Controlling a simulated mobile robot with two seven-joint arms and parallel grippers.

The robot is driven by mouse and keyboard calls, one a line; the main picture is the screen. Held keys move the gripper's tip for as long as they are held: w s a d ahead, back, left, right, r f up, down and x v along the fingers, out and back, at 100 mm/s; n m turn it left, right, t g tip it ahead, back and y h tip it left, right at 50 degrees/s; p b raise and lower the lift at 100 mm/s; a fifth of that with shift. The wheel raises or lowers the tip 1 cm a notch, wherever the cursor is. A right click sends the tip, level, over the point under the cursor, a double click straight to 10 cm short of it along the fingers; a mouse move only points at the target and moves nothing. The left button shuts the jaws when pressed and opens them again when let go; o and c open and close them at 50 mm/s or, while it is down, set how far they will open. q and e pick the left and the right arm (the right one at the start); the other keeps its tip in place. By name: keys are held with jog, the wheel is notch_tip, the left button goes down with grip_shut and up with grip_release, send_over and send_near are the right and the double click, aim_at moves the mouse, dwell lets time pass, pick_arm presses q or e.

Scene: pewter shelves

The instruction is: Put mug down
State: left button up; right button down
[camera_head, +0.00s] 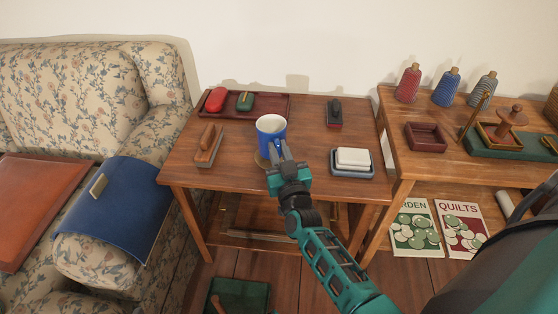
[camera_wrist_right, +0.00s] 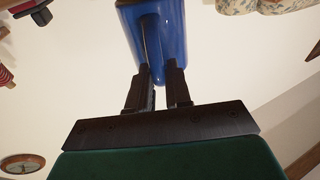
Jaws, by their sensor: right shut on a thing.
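A blue mug (camera_head: 270,135) with a white inside is upright over the middle of the brown side table (camera_head: 232,147). My right gripper (camera_head: 279,152) is shut on it from the near side, its fingers at the handle. The right wrist view shows the blue mug (camera_wrist_right: 160,35) between the two dark fingers of my right gripper (camera_wrist_right: 161,78). Whether the mug touches anything beneath is unclear. My left gripper is not in view.
A dark red tray (camera_head: 271,99) lies behind the mug. A wooden-handled brush (camera_head: 208,146) is left, a dark stapler-like object (camera_head: 335,114) is back right, and stacked dishes (camera_head: 352,162) are right. Bare tabletop lies between them. A sofa (camera_head: 83,85) stands left.

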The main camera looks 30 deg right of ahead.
jog(key=shift+f+b, duration=0.35)
jog(key=shift+f, duration=0.45)
jog(key=shift+r, duration=0.1)
jog(key=shift+f, duration=0.2)
jog(key=c, duration=1.1)
grip_release()
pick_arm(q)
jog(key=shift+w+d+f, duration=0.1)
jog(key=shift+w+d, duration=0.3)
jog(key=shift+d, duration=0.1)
pick_arm(e)
jog(key=shift+o, duration=0.2)
jog(key=shift+r, duration=0.15)
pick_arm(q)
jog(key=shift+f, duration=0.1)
